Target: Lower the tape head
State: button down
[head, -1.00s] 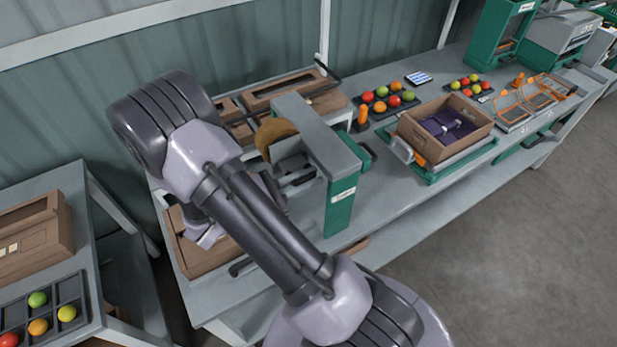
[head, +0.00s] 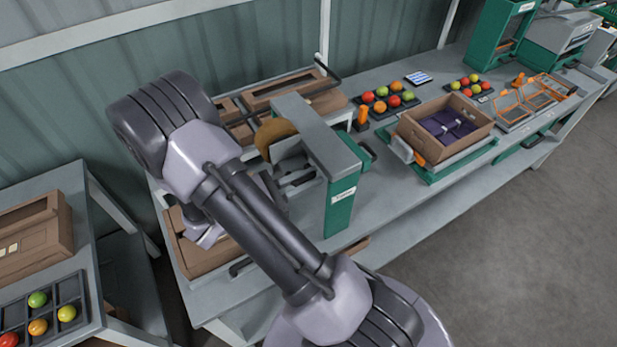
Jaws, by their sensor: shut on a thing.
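The taping station stands on the long bench near the middle of the head view. It has a green labelled post (head: 341,205) and a grey overhead beam, the tape head (head: 316,132). A tan tape roll (head: 276,135) hangs at the beam's left side. Dark parts show under the beam, partly covered by my arm. A brown carton (head: 192,262) sits at the bench's left end, partly behind my arm. My forearm crosses in front of the station's left side. My gripper's jaws are hidden behind it, so I cannot see what they touch.
An open carton (head: 460,150) with purple contents sits on a green stand to the right. Trays of coloured tomatoes (head: 387,103) lie behind it. Orange-framed racks (head: 527,100) are farther right. A side table (head: 70,210) with a carton and a tomato tray is at left.

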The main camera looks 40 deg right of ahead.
jog(key=shift+f, duration=0.1)
notch_tip(320, 180, down, 6)
jog(key=shift+r+b, duration=0.1)
jog(key=shift+b, duration=0.75)
jog(key=c, duration=1.4)
grip_release()
jog(key=shift+o, duration=0.2)
jog(key=p+v, duration=0.2)
jog(key=v, duration=1.5)
jog(key=shift+a, duration=0.25)
